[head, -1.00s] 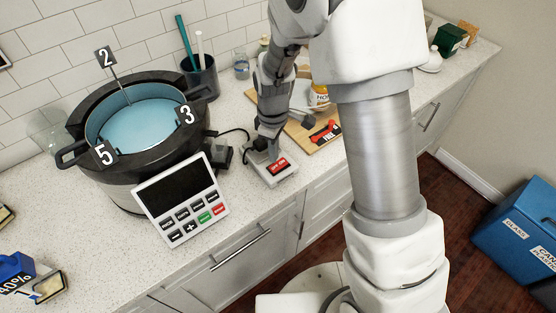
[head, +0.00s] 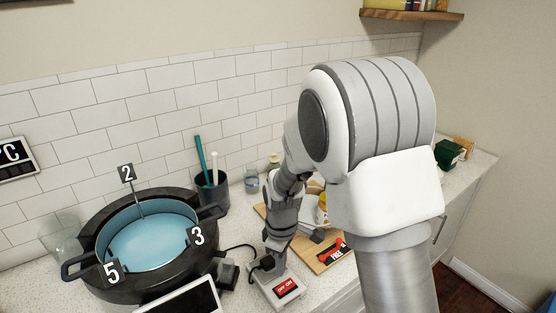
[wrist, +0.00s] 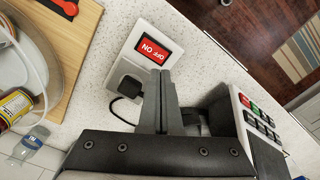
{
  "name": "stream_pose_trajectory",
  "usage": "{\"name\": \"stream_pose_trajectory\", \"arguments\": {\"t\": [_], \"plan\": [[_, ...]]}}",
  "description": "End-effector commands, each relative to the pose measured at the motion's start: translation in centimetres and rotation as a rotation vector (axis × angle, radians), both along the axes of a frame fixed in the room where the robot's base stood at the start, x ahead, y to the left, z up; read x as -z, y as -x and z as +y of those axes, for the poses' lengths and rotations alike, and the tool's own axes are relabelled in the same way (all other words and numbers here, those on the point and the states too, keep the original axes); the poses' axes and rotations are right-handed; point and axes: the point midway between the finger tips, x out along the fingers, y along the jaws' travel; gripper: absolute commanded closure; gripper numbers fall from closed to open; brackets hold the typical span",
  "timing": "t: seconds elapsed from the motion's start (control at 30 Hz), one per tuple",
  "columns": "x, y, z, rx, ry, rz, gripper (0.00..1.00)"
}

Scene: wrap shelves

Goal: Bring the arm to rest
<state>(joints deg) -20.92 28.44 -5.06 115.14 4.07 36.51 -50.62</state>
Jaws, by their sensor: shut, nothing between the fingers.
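My gripper (head: 279,268) is shut and empty. I cannot tell whether the fingertips touch the box. My arm reaches in from the right of the head view and hides part of the counter.
A dark pot cooker with a blue inside (head: 150,240) stands left of my gripper, its control panel (head: 185,300) in front. A wooden board (head: 330,260) with a red-labelled item and jar lies to the right. A utensil cup (head: 211,192) stands behind. A wall shelf (head: 415,15) hangs upper right.

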Motion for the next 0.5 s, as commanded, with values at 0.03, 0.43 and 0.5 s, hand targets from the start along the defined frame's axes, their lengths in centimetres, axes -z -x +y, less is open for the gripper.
{"name": "stream_pose_trajectory", "arguments": {"t": [0.03,0.43,0.5], "plan": [[-0.5,0.0,-0.1,0.011,-0.003,-0.007,1.0],[-11.3,2.9,-4.2,0.328,-0.078,-0.134,1.0],[-13.1,3.9,-5.1,0.395,-0.094,-0.159,1.0]]}}
